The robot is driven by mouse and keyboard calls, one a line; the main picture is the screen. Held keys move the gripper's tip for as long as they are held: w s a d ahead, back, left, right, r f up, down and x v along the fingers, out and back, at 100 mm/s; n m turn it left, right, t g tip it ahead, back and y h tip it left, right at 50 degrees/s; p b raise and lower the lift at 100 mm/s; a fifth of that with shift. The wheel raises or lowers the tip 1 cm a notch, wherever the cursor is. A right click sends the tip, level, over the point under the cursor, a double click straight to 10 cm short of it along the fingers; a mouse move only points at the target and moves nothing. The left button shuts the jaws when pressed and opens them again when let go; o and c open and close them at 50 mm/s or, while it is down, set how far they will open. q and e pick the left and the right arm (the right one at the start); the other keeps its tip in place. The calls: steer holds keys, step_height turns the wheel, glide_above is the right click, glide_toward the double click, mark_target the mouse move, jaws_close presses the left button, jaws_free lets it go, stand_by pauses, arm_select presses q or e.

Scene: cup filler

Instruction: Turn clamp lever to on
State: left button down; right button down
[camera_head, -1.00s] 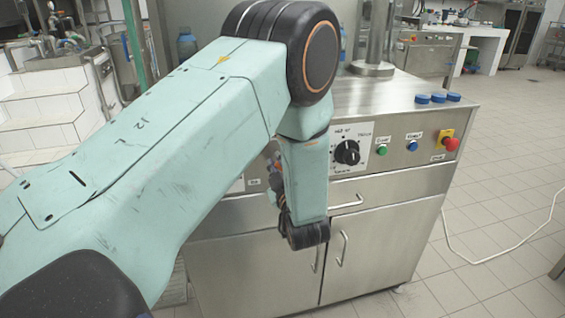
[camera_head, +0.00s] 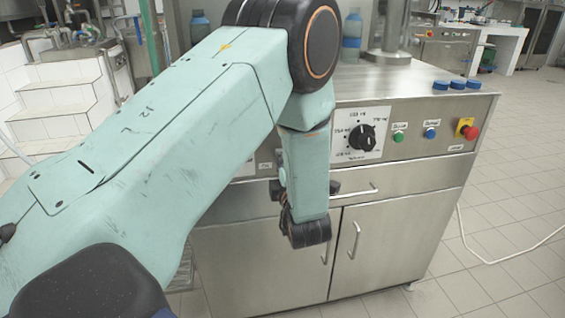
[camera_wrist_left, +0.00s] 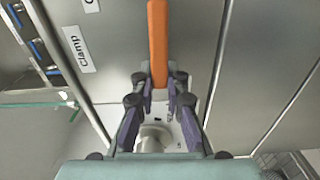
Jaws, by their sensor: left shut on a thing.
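The orange clamp lever (camera_wrist_left: 158,40) runs from the top of the left wrist view down between the fingers of my left gripper (camera_wrist_left: 160,82). The gripper is shut on the lever, with a purple-grey finger on each side. A pale round mount (camera_wrist_left: 153,138) shows below, between the fingers. A label reading "Clamp" (camera_wrist_left: 78,48) is on the steel panel to the left. In the head view my left forearm and wrist hang in front of the machine and hide the lever and most of the gripper. My right gripper is not in view.
The steel machine (camera_head: 400,205) has a black dial (camera_head: 362,137), a green button (camera_head: 398,136), a blue button (camera_head: 430,133) and a red emergency stop (camera_head: 470,131). Blue caps (camera_head: 457,85) lie on its top. A drawer handle (camera_head: 355,191) sticks out near my wrist.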

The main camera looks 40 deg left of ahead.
arm_select(q)
steer(key=shift+f+n, duration=0.3)
stand_by(0.4)
steer(key=c, duration=1.3)
jaws_free()
steer(key=shift+r, duration=0.1)
steer(key=shift+c, duration=0.2)
steer(key=v, duration=0.7)
steer(key=shift+s+d, duration=0.15)
steer(key=shift+s, duration=0.1)
